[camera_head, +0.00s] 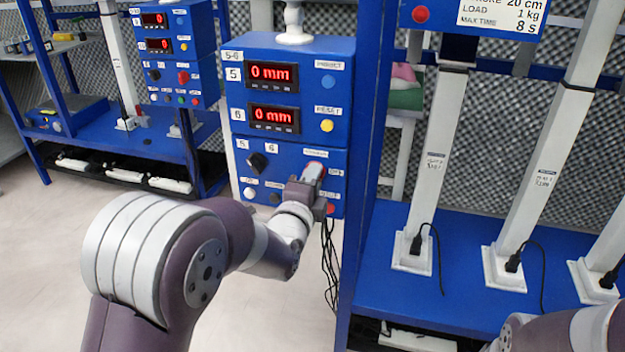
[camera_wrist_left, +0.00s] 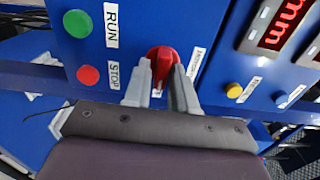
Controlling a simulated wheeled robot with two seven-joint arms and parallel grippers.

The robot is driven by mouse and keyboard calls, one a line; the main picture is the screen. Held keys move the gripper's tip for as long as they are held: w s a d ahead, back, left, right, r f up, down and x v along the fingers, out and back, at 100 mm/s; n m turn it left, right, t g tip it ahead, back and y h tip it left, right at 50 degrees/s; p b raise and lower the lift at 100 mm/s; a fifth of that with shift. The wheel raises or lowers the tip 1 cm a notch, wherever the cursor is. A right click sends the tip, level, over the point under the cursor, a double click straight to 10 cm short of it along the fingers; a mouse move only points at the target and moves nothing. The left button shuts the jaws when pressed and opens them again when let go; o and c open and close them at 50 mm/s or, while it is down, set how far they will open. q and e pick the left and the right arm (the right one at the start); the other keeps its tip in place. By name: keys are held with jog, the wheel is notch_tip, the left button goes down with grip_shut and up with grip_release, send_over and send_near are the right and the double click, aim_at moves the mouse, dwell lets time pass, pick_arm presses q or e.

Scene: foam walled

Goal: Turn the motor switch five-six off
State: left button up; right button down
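The five-six control box (camera_head: 240,140) is blue, with two red displays reading 0 mm. Its red rotary motor switch (camera_wrist_left: 162,62) shows in the left wrist view between my fingertips, near the STOP and RUN buttons. In the head view the switch is mostly hidden behind my left gripper (camera_head: 313,178). My left gripper also shows in the left wrist view (camera_wrist_left: 162,85); its two fingers lie along the sides of the switch and appear shut on it. Part of my right arm is at the lower right of the head view; its gripper is out of view.
A black knob (camera_head: 258,162) sits left of my gripper on the same panel. A red STOP button (camera_wrist_left: 88,75) and a green RUN button (camera_wrist_left: 77,23) are close by. Black cables (camera_head: 330,265) hang below the box. A blue bench (camera_head: 400,300) with white columns stands right.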

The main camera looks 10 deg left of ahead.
pick_arm(q)
jog(key=shift+o, duration=0.6)
jog(key=shift+s, duration=0.1)
jog(key=s+p, duration=0.2)
jog(key=s, duration=1)
jog(key=shift+s+a, duration=0.2)
jog(key=shift+s, duration=0.1)
